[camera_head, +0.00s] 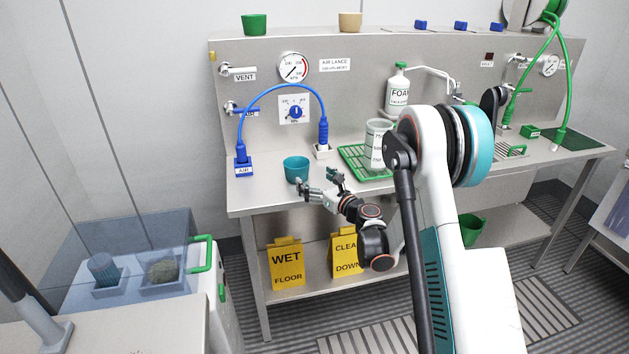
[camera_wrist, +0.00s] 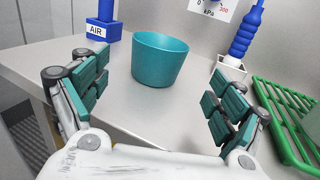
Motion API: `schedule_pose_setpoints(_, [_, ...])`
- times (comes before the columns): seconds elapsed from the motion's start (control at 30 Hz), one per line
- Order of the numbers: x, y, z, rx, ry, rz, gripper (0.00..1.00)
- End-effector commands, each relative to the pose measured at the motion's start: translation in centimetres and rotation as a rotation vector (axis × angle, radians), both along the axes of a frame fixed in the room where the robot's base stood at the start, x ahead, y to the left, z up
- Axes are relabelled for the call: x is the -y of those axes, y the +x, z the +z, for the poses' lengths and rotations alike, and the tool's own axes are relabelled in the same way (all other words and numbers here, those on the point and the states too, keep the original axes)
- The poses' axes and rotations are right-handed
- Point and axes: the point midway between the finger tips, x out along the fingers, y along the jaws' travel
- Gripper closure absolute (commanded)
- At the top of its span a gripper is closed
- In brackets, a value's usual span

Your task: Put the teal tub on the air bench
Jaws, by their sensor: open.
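The teal tub (camera_head: 297,169) stands upright on the steel bench top (camera_head: 262,196), near its left front edge. The bench carries the air gauge and blue hose, with a blue block marked AIR at its left. My gripper (camera_head: 321,187) is just in front and to the right of the tub in the head view. In the wrist view the tub (camera_wrist: 160,62) lies ahead, between and beyond the open fingers (camera_wrist: 155,95). The fingers are apart and hold nothing; they do not touch the tub.
The blue AIR block (camera_head: 243,167) and white socket block (camera_head: 323,150) with the blue hose (camera_head: 285,87) stand behind the tub. A green rack (camera_head: 352,158) with a pale labelled container (camera_head: 377,145) is to the right. Yellow signs (camera_head: 286,262) stand on the lower shelf.

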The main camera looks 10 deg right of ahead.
Motion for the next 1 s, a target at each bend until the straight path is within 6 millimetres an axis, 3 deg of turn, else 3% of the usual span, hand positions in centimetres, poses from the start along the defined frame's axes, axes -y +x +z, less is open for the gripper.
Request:
schedule_pose_setpoints(0.17, [-0.4, -0.3, 1.0, 0.006, -0.053, 0.012, 0.12])
schedule_pose_setpoints(0.47, [-4.0, -4.4, 7.7, 0.061, -0.518, 0.121, 0.12])
schedule_pose_setpoints(0.7, [-6.4, -10.2, 12.0, 0.124, -0.944, 0.254, 0.12])
schedule_pose_setpoints(1.0, [-7.7, -19.6, 14.8, 0.215, -1.453, 0.462, 0.12])
